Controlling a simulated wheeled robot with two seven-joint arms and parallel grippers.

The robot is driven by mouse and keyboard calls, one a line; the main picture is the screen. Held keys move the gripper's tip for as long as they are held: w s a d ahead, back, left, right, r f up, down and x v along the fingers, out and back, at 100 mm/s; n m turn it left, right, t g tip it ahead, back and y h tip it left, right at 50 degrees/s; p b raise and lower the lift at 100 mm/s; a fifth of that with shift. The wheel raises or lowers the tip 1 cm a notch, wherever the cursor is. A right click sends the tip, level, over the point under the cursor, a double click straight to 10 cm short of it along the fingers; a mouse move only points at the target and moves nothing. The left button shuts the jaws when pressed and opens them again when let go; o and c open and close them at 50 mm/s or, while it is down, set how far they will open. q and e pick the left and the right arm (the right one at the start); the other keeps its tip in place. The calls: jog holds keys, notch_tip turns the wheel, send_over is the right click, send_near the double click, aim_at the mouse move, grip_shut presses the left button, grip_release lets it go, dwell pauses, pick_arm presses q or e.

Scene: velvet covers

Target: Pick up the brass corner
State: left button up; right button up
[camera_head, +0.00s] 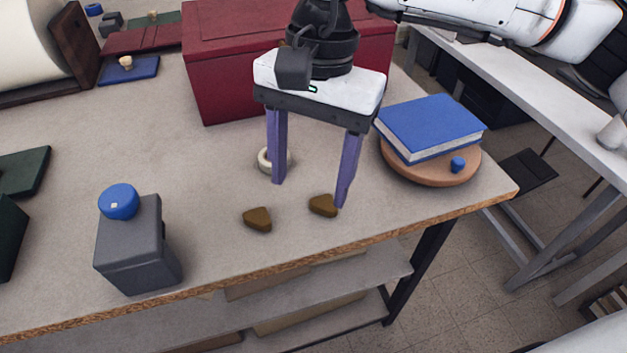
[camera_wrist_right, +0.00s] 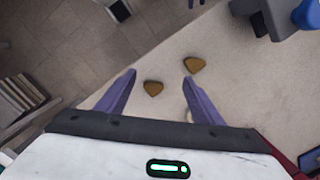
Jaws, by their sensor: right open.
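Two small brown-gold brass corners lie flat on the bench near its front edge. The right-hand brass corner (camera_head: 323,205) is close to my right gripper's fingers. In the right wrist view this corner (camera_wrist_right: 153,88) appears between the two fingertips, and the other corner (camera_wrist_right: 194,65) is just outside them. The left-hand brass corner (camera_head: 257,219) lies clear of the fingers. My right gripper (camera_head: 310,195) points down, open and empty, with its purple fingers spread. I cannot tell its exact height above the bench. My left gripper is not in view.
A white ring (camera_head: 264,160) sits behind the fingers. A dark red box (camera_head: 225,70) stands behind the gripper. A blue book (camera_head: 430,125) rests on a round wooden board (camera_head: 440,178) at right. The bench between is clear.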

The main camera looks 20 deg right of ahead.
aim_at(324, 204)
jog(key=shift+t+h, duration=0.4)
jog(key=shift+h, duration=0.2)
jog(key=w+d+f, duration=0.2)
jog(key=shift+d+f, duration=0.4)
jog(key=shift+w+d+f+p, duration=0.1)
jog(key=shift+f+p, duration=0.15)
jog(key=shift+f, duration=0.75)
jog(key=shift+w+a+f+p, duration=0.15)
jog(key=shift+f+p, duration=0.1)
jog(key=shift+f, duration=0.75)
jog(key=shift+w+d+f+p, duration=0.15)
jog(key=shift+f+p, duration=0.1)
jog(key=shift+f, duration=0.75)
jog(key=c, duration=1.1)
